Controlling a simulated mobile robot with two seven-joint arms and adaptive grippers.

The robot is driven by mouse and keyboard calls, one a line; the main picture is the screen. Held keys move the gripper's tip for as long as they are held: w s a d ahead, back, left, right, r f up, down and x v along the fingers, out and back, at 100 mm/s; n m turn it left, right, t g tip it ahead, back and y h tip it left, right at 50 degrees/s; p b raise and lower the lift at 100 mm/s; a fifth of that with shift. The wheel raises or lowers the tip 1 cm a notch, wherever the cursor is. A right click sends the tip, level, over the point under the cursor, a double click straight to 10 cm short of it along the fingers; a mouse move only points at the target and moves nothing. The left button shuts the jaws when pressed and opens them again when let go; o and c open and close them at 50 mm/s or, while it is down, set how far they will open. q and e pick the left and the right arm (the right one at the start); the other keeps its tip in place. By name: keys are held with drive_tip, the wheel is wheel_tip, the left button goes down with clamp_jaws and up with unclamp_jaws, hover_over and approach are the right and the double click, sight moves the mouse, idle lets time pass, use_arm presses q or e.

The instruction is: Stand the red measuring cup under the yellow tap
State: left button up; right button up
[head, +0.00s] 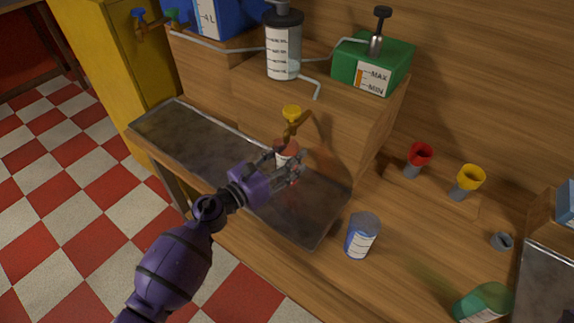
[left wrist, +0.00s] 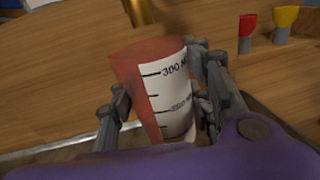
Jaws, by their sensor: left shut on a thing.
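The red measuring cup (head: 287,148) with a white scale label is between the fingers of my left gripper (head: 286,164), over the metal tray. In the left wrist view the cup (left wrist: 135,75) is large, with a finger on each side. The yellow tap (head: 291,113), with a brass spout, is on the wooden front just above and behind the cup. The spout (left wrist: 139,12) shows at the top of the left wrist view, close over the cup's far rim. The fingers hide the cup's base, so I cannot tell whether it touches the tray. My right gripper is out of view.
The dark metal tray (head: 185,129) runs along the front of the wooden unit. A blue-labelled cup (head: 361,236) stands right of it, and a green cup (head: 484,302) lies at the lower right. Red (head: 419,155) and yellow (head: 469,178) funnel-shaped pieces stand behind.

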use_arm(q)
wheel_tip(320, 180, down, 3)
drive_tip(key=shift+s+f+b, duration=0.1)
drive_tip(key=shift+b, duration=0.2)
drive_tip(key=shift+f, duration=0.15)
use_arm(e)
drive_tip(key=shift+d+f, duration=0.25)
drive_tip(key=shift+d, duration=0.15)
use_arm(q)
drive_tip(key=shift+f, duration=0.3)
drive_tip(key=o, duration=1.3)
drive_tip(key=shift+r, duration=0.15)
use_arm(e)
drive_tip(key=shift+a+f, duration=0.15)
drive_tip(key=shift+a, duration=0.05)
